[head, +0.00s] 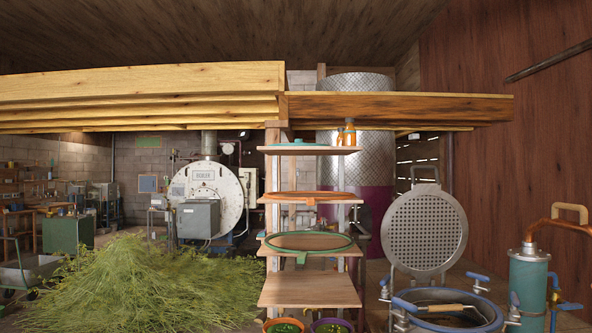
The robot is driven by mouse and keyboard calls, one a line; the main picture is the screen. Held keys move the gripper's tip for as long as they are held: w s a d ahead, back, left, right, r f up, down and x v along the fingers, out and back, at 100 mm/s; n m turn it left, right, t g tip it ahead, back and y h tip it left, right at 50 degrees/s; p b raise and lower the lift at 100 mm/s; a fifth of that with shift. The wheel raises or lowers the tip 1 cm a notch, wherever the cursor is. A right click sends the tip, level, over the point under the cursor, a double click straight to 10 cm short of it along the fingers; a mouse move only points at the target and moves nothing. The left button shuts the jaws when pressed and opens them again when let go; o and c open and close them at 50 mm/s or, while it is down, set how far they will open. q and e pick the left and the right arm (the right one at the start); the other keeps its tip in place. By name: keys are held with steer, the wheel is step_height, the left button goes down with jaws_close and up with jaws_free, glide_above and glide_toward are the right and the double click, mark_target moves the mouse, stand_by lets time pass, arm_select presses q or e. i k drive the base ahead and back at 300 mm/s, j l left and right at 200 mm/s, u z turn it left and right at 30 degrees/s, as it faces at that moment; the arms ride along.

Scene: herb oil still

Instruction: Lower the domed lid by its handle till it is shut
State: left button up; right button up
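A round grey lid (425,235) stands raised, nearly upright, at the back of a round blue-rimmed vat (447,311) at the lower right. Its face toward me is covered with small holes; I cannot tell its dome from this side. A grey handle-like loop (425,169) shows at the lid's top edge. Blue-handled clamps (478,276) stand around the rim. The bottom of the picture cuts off the vat. Neither of my grippers is in view.
A green cylinder (528,285) with a copper pipe stands right of the vat. A wooden shelf rack (310,290) with trays stands to its left. A heap of cut herbs (140,280) covers the left floor. Thick wooden beams (400,107) run overhead.

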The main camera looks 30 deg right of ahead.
mark_target(424, 232)
steer(key=l+u, duration=0.2)
steer(key=l, duration=0.2)
steer(key=k+l+u, duration=0.15)
steer(key=l, duration=0.25)
steer(key=l+u, duration=0.2)
steer(key=l, duration=0.15)
steer(key=k+l+u, duration=0.15)
steer(key=l, duration=0.25)
steer(key=k+l+u, duration=0.2)
steer(key=l, duration=0.15)
steer(key=l+u, duration=0.15)
steer(key=l, duration=0.2)
steer(key=k, duration=0.05)
